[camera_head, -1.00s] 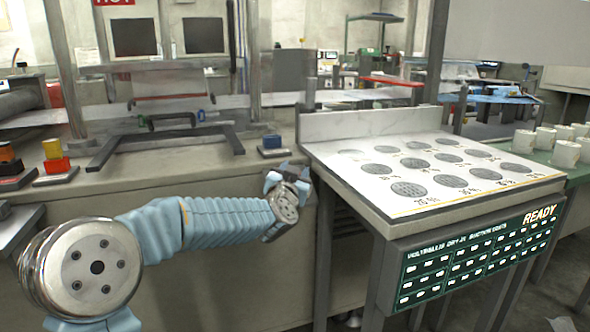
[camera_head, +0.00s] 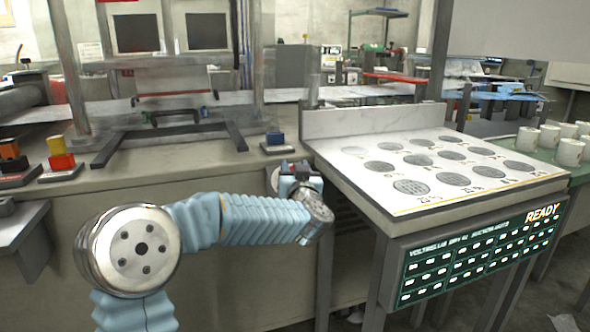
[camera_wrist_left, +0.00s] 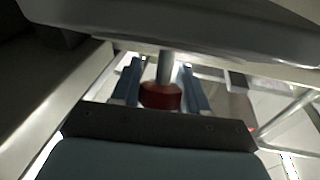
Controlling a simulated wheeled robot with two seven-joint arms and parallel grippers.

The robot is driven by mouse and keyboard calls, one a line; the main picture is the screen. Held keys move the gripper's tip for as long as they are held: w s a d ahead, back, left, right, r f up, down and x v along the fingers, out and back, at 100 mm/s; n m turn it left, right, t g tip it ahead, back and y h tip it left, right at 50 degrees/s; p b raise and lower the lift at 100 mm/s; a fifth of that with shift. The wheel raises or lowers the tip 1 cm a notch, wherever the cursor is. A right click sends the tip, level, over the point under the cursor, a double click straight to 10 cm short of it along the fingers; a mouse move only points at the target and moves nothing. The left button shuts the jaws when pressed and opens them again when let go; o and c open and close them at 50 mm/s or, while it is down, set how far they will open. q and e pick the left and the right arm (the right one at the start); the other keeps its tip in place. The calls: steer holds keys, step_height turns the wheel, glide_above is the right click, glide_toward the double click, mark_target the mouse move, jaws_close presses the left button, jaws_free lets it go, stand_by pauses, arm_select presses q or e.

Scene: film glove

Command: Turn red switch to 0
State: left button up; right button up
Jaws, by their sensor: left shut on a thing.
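In the left wrist view a dark red round knob, which I take for the red switch (camera_wrist_left: 162,95), sits on a pale shaft between the two blue fingers of my left gripper (camera_wrist_left: 160,72). The gripper is shut on it. In the head view my left gripper (camera_head: 291,170) is at the front edge of the grey bench, just left of the white-topped table, and hides the knob there. Any 0 mark or pointer on the switch cannot be made out. My right gripper is in neither view.
The grey bench (camera_head: 150,215) carries a yellow-and-red button box (camera_head: 60,158) and a small blue block (camera_head: 275,139). The white-topped table (camera_head: 375,200) has round dark discs and a green READY panel (camera_head: 470,255). White cups (camera_head: 569,152) stand at the right.

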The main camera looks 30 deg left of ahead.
arm_select(q)
steer(key=o, duration=1)
steer(key=shift+c, duration=0.2)
steer(key=shift+d, duration=0.1)
steer(key=b+v, duration=0.1)
steer(key=v, duration=1.2)
steer(key=shift+s+d, duration=0.25)
steer(key=shift+f, duration=0.15)
